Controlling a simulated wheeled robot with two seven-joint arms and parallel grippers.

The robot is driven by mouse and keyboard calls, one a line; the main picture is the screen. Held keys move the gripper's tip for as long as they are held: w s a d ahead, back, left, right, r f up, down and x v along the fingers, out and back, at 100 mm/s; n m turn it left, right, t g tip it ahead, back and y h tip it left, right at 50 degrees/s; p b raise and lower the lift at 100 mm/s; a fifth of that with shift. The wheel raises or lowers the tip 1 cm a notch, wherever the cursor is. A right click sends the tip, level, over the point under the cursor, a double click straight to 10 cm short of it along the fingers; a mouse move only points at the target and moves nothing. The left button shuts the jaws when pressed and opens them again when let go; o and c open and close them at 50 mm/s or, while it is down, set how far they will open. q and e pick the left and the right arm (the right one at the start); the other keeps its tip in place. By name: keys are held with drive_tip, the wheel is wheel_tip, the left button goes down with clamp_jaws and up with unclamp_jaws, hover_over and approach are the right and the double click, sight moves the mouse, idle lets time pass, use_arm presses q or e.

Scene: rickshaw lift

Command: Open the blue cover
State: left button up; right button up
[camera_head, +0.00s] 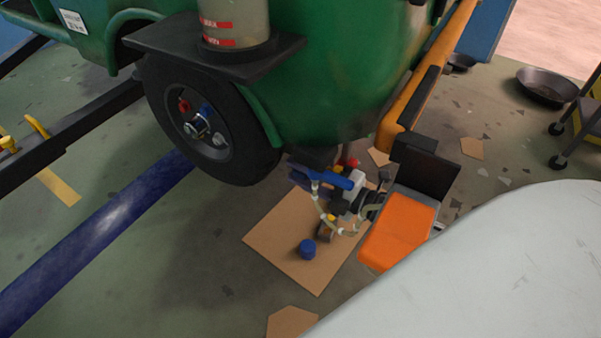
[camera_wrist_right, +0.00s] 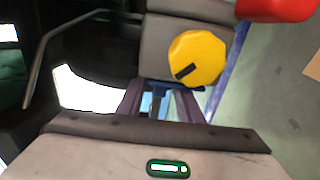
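A cluster of small parts hangs under the green body in the head view, with a blue bar-like part (camera_head: 332,178) beside a white block (camera_head: 352,182). I cannot tell surely which blue part is the cover. A separate blue round cap (camera_head: 307,249) is on the cardboard. My right gripper (camera_wrist_right: 158,88) shows in the right wrist view with its two dark fingers apart; a narrow dark blue shape shows between them, its contact unclear. In the head view I cannot separate this gripper from the clutter. A yellow round knob (camera_wrist_right: 197,60) lies beyond the fingers. My left gripper is not in view.
The green rickshaw (camera_head: 330,75) with its black wheel (camera_head: 205,118) stands over a cardboard sheet (camera_head: 280,237). An orange panel (camera_head: 399,231) stands right of the cluster. A black pan (camera_head: 547,86) lies far right. A red part (camera_wrist_right: 275,9) is near the yellow knob.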

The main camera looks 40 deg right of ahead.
clamp_jaws()
